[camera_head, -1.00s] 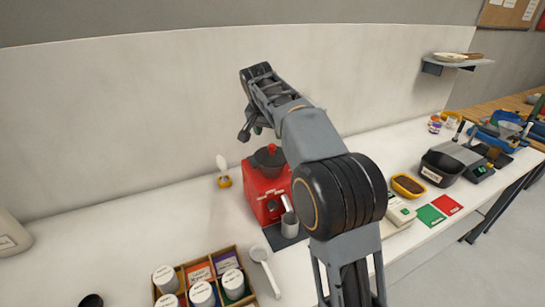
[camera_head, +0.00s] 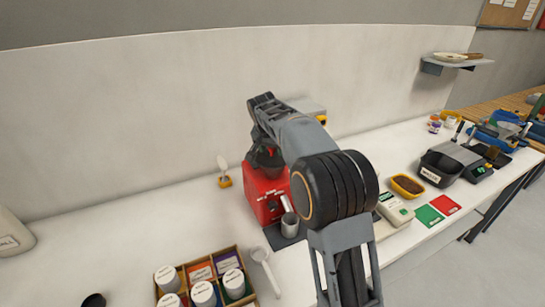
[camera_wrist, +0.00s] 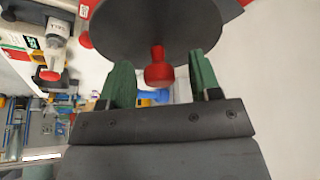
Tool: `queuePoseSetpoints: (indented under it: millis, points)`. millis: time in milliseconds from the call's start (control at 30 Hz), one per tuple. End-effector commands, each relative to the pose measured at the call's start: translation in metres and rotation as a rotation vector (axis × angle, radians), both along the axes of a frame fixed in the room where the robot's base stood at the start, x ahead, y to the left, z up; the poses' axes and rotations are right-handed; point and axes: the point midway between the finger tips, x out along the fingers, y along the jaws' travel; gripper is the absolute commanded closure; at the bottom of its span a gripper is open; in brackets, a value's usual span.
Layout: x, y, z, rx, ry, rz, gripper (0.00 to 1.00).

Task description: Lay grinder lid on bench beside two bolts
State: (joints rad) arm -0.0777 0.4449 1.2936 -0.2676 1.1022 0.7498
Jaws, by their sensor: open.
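The red grinder (camera_head: 262,190) stands on the white bench, with its dark lid (camera_head: 266,164) on top. In the wrist view the lid is a dark disc (camera_wrist: 150,22) with a red knob (camera_wrist: 159,74). My gripper (camera_wrist: 162,84) has its green fingers apart, one on each side of the knob; the knob lies between them and I see no clear contact. In the head view my arm covers part of the lid and hides most of the gripper. I cannot make out the two bolts in either view.
A metal cup (camera_head: 289,224) stands at the grinder's front. A wooden box (camera_head: 243,262) of jars and a white scoop (camera_head: 263,262) lie front left. A small yellow holder (camera_head: 224,182) is left of the grinder. The bench farther left is mostly bare (camera_head: 120,225).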

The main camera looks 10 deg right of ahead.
Motion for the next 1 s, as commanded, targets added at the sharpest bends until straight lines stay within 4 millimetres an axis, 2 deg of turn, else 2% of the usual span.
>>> queuePoseSetpoints:
  millis: [67,667,1000]
  points:
    - [-0.0001,-0.0001,0.0,0.0,0.0,0.0,0.43]
    - [-0.0002,0.0002,0.0006,0.0,0.0,0.0,1.0]
    - [0.0003,0.0002,0.0073,0.0,-0.001,0.0,1.0]
